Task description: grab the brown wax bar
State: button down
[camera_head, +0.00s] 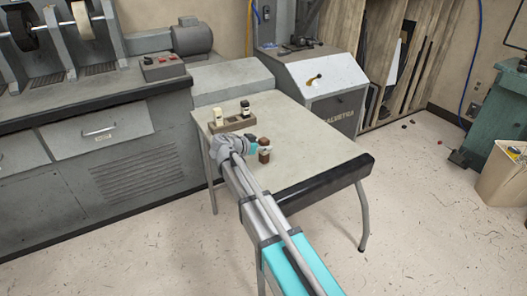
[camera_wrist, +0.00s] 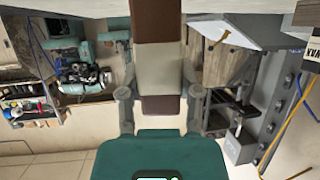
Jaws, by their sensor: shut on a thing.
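The brown wax bar (camera_head: 264,143) is upright above or on the pale table, at its near middle; I cannot tell whether its foot touches the top. In the wrist view the brown bar (camera_wrist: 157,20) with a cream band runs down the middle between my fingers. My gripper (camera_head: 262,150) is shut on it, one finger on each side, as the wrist view shows my gripper (camera_wrist: 159,90) too. Part of the bar is hidden by the gripper in the head view.
A brown holder (camera_head: 232,125) with a cream bar (camera_head: 218,115) and a black bar (camera_head: 245,107) stands behind on the table (camera_head: 315,150). A grey cabinet (camera_head: 120,165) borders the left. The table's right side is clear.

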jog(key=shift+r, duration=0.15)
notch_tip(320, 180, up, 2)
jog(key=shift+p, duration=1.2)
jog(key=s+a+r+p, duration=0.3)
jog(key=s+r+p, duration=0.7)
jog(key=s, duration=0.3)
jog(key=shift+s+a+r+p, duration=0.25)
jog(key=shift+s+r+p, duration=0.05)
jog(key=shift+r, duration=0.05)
jog(key=shift+r, duration=0.1)
